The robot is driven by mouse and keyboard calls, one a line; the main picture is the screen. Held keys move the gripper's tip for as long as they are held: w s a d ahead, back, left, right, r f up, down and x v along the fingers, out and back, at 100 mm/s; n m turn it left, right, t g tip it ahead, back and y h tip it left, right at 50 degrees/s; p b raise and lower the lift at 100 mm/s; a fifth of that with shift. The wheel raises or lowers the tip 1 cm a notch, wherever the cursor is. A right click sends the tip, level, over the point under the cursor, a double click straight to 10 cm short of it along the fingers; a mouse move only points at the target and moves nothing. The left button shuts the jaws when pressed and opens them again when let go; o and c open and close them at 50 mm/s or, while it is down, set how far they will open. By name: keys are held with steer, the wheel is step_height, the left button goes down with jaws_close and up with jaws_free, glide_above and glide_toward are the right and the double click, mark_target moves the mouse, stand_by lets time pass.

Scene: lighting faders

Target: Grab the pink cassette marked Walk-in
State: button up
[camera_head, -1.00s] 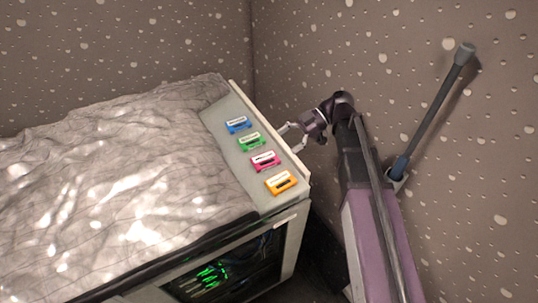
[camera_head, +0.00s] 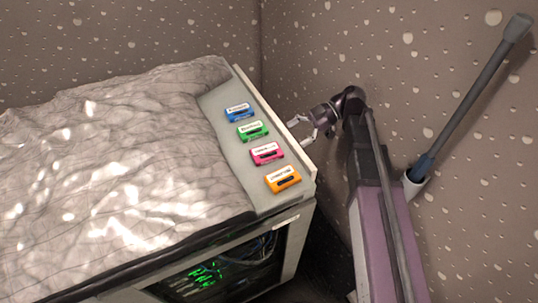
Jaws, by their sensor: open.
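The pink cassette (camera_head: 266,153) with a white label lies on the pale ledge (camera_head: 247,186) of the cabinet, between the green and the orange cassettes. Its label is too small to read. My gripper (camera_head: 298,132) is open and empty, just past the ledge's right edge, to the upper right of the pink cassette and apart from it. Its fingers point left toward the row.
A blue cassette (camera_head: 238,113), a green cassette (camera_head: 252,131) and an orange cassette (camera_head: 283,179) share the ledge. A raised rim runs along its right edge. A crumpled grey cover (camera_head: 110,160) lies left. A grey-handled rod (camera_head: 470,100) leans at right.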

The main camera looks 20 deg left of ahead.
mark_target(273, 149)
steer(key=shift+f, duration=0.15)
steer(key=shift+b+x, duration=0.45)
steer(key=shift+x, duration=0.7)
steer(key=shift+f, duration=0.1)
steer(key=b+x, duration=0.1)
steer(key=x, duration=0.1)
steer(key=b+x, duration=0.1)
steer(key=x, duration=0.1)
steer(key=shift+f, duration=0.25)
steer(key=shift+s+a+f, duration=0.1)
steer(key=shift+s+a, duration=0.2)
steer(key=shift+a, duration=0.1)
steer(key=c, duration=1)
